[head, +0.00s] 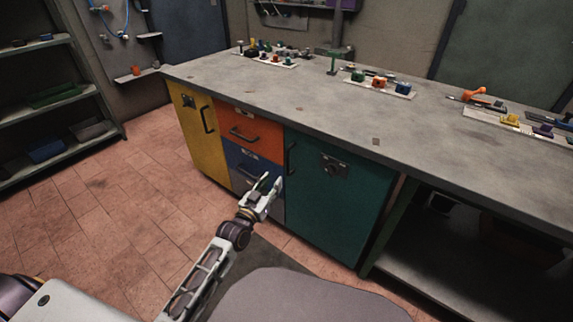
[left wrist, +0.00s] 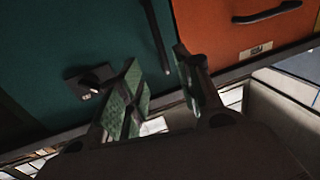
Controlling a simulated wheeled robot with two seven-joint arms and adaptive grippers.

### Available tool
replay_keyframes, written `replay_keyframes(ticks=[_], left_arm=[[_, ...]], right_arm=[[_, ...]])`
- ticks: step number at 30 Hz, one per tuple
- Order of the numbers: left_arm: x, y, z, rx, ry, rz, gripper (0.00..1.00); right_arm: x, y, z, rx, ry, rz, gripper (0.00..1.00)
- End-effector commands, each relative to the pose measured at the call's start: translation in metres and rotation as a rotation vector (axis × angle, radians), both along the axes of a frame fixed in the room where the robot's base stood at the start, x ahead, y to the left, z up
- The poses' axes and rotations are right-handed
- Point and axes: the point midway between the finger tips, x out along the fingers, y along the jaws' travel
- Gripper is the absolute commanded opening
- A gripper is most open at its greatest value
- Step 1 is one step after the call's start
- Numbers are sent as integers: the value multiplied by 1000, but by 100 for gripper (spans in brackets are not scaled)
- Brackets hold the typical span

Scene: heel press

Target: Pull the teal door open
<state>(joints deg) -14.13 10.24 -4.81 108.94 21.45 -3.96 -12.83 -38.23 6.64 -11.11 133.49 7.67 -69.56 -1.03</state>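The teal door (head: 325,205) is shut, flush in the front of the workbench. Its dark vertical bar handle (head: 291,158) is near its left edge, and a black latch plate (head: 334,165) is at its upper middle. My left gripper (head: 270,184) is open and empty, just below and left of the handle in the head view. In the left wrist view, the teal door (left wrist: 60,35) fills the left, and the handle (left wrist: 157,35) lies beyond the gap between my open fingers (left wrist: 160,75). No contact with the handle is visible. My right gripper is not in view.
Left of the teal door are an orange drawer (head: 250,132), a blue drawer (head: 243,163) and a yellow door (head: 196,130), all shut. The worktop (head: 300,100) overhangs them. An open shelf bay is at right. Tiled floor (head: 120,200) in front is clear. A grey stool-like shape (head: 310,295) is in the foreground.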

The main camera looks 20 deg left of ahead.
Motion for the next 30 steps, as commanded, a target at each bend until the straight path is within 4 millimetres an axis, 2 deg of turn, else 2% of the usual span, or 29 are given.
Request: replay_keyframes(ticks=[17, 30], left_arm=[[4, 0, 1, -1, -2, 1, 35], [34, -5, 1, -2, -4, 1, 35]], right_arm=[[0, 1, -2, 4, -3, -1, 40], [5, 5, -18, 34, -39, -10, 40]])
